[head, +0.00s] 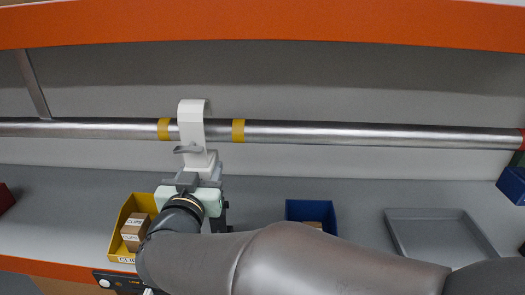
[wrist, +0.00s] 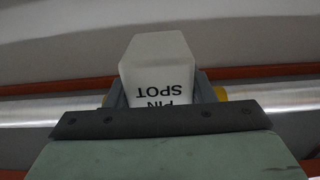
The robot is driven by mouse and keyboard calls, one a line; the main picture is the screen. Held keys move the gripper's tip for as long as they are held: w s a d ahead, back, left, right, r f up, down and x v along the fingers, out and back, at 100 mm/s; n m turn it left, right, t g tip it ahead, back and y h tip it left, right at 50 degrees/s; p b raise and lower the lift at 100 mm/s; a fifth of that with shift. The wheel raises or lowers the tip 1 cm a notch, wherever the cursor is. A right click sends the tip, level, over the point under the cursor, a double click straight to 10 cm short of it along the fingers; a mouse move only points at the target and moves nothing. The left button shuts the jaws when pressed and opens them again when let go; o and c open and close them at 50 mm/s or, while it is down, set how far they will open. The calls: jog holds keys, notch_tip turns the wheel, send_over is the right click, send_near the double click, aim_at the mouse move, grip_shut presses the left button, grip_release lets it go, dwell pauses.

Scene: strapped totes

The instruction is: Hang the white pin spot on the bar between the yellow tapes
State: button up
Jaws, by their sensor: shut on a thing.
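The white pin spot (head: 191,124) stands upright at the bar, its hooked top in front of the bar between the two yellow tapes. The silver bar (head: 350,135) runs across the head view. The left yellow tape (head: 164,129) and right yellow tape (head: 238,131) sit either side of the pin spot. My gripper (head: 199,178) is shut on the lower part of the pin spot. In the wrist view the pin spot's white body (wrist: 158,68) shows upside-down lettering between the fingers. I cannot tell whether the hook rests on the bar.
An orange shelf edge (head: 300,28) runs above the bar. Below are a yellow bin (head: 120,222) with small boxes, a blue bin (head: 310,210) and a grey tray (head: 440,235). Another blue bin (head: 513,184) is at the right edge. The bar right of the tapes is clear.

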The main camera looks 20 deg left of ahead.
jog(key=shift+x, duration=1.7)
jog(key=shift+w+f+b, duration=0.1)
jog(key=shift+f+b, duration=0.2)
jog(key=shift+b, duration=0.15)
jog(key=shift+f+b, duration=1.15)
jog(key=shift+f, duration=0.55)
jog(key=o, duration=1.1)
jog(key=shift+o, duration=0.2)
jog(key=shift+f, duration=0.1)
